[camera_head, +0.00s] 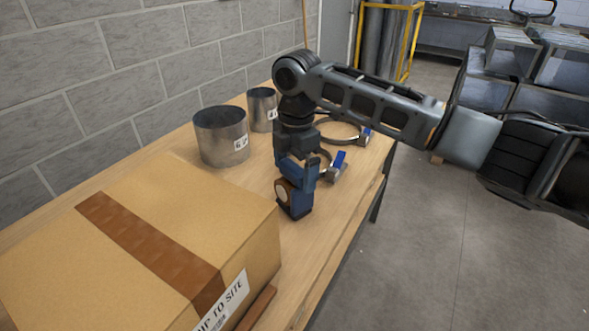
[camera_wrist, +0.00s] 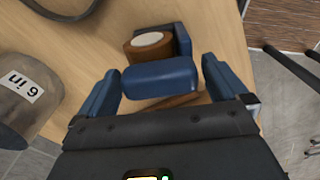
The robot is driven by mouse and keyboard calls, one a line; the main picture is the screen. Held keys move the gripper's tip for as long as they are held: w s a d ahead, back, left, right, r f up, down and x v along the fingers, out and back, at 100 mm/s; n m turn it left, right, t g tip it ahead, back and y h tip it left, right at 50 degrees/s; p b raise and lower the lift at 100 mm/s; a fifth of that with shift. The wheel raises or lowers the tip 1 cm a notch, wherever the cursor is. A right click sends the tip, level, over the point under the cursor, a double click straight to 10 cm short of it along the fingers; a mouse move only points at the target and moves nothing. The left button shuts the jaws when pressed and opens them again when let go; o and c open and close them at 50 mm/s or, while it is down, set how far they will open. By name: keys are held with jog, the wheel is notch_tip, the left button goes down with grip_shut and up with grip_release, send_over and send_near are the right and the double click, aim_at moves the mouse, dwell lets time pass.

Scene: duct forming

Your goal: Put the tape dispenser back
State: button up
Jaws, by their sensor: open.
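The tape dispenser (camera_head: 293,208) is blue with a brown tape roll and stands on the wooden workbench (camera_head: 255,190), just beyond the cardboard box. In the wrist view the dispenser (camera_wrist: 158,78) shows its blue handle nearest the camera and its brown roll with a pale core behind. My gripper (camera_head: 298,178) is directly over the dispenser, pointing down. In the wrist view its two blue fingers (camera_wrist: 160,82) are apart, one on each side of the handle, with small gaps visible. The fingers partly hide the dispenser in the head view.
A taped cardboard box (camera_head: 150,220) fills the near bench. Two metal duct pieces (camera_head: 222,135) (camera_head: 262,108) stand along the wall. Ring clamps with blue parts (camera_head: 338,160) (camera_head: 365,135) lie behind my gripper. The bench edge is close on the right, with open floor beyond.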

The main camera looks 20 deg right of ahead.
notch_tip(320, 180, up, 12)
jog(key=b, duration=0.1)
jog(key=shift+b, duration=0.3)
jog(key=shift+d+f, duration=0.1)
jog(key=shift+f, duration=0.05)
